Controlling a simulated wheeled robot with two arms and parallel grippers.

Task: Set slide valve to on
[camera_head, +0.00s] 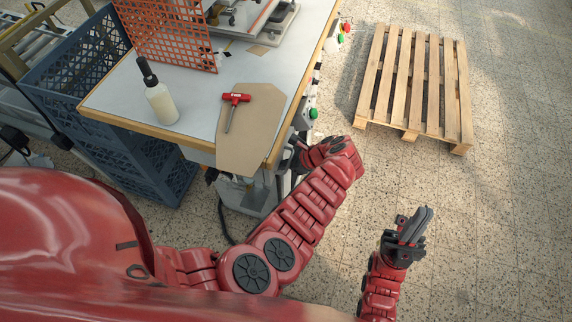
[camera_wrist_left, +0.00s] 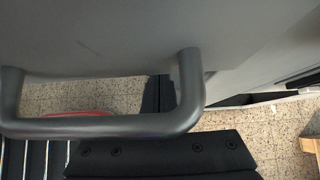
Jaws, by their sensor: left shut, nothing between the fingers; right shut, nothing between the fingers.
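I cannot make out the slide valve for certain in either view. My left arm reaches to the right edge of the workbench in the head view, and my left gripper (camera_head: 292,158) is a dark shape there, partly hidden by the wrist and bench edge; it is shut and empty. In the left wrist view, a grey bar handle (camera_wrist_left: 100,125) on a grey panel (camera_wrist_left: 110,35) is close to the camera. My right gripper (camera_head: 415,225) is shut and empty, above the floor, right of the bench.
The workbench (camera_head: 205,90) holds a bottle (camera_head: 160,98), a red-handled tool (camera_head: 235,99) on a tan sheet (camera_head: 258,125), and an orange grid (camera_head: 165,35). A green button (camera_head: 313,113) is on its right side. A wooden pallet (camera_head: 419,84) lies beyond. Blue crates (camera_head: 85,60) stand left.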

